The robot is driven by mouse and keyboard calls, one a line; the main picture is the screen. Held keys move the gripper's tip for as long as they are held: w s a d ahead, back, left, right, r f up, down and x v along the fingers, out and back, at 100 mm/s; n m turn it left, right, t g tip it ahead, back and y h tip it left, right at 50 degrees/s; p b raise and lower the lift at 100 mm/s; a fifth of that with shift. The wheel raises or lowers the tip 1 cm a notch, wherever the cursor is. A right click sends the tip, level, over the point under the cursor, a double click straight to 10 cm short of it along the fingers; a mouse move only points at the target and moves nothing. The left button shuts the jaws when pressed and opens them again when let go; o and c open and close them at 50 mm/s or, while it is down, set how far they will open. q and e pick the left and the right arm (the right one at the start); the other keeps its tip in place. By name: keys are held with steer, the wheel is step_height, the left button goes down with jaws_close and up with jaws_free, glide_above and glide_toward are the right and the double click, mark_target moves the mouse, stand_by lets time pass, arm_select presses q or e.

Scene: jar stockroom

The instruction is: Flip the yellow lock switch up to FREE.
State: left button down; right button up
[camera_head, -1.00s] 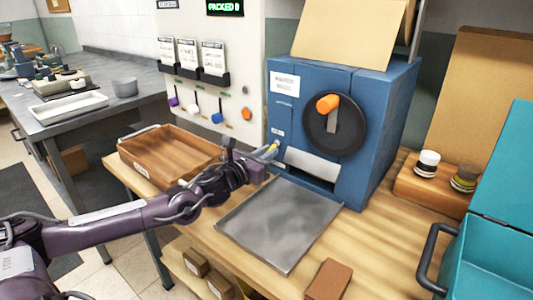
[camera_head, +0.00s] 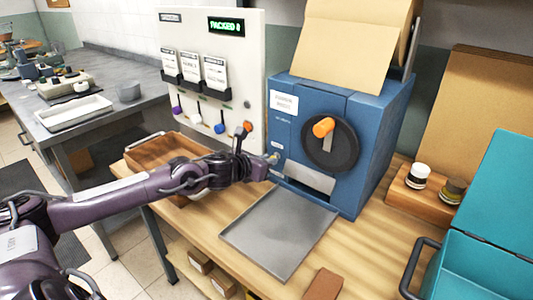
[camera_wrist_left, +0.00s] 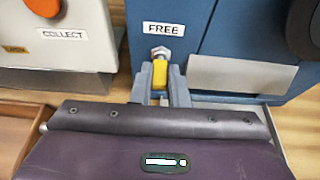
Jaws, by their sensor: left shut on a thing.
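The yellow lock switch (camera_wrist_left: 160,73) is on the blue machine's front, between the two fingers of my left gripper (camera_wrist_left: 160,88) in the left wrist view. My left gripper is shut on the switch. In the head view my left gripper (camera_head: 272,160) is at the lower left of the blue machine (camera_head: 284,130), and it mostly hides the switch there. My right gripper is not in view.
An orange-handled dial (camera_head: 331,152) is on the machine, right of the switch. A grey metal tray (camera_head: 279,232) lies in front. A wooden tray (camera_head: 150,155) is at the left, below a white panel (camera_head: 205,50) with several coloured knobs. A teal case (camera_head: 470,260) is at the right.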

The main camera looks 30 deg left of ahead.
arm_select(q)
steer(key=shift+r+g+p, duration=0.3)
steer(key=shift+r+p, duration=0.25)
steer(key=shift+r, duration=0.05)
steer(key=g+p, duration=0.1)
steer(key=p, duration=0.2)
steer(key=r+g+p, duration=0.1)
steer(key=g+p, duration=0.1)
steer(key=p, duration=0.2)
steer(key=shift+w+r+g, duration=0.15)
steer(key=shift+w+g, duration=0.15)
steer(key=shift+w, duration=0.05)
steer(key=shift+w+g+p, duration=0.1)
steer(key=shift+g+p, duration=0.6)
steer(key=shift+p, duration=0.65)
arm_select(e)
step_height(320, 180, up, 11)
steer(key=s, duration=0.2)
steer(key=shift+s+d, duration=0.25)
arm_select(q)
steer(key=shift+f, duration=0.2)
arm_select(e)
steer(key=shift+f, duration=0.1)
arm_select(q)
steer(key=c, duration=1.4)
jaws_free()
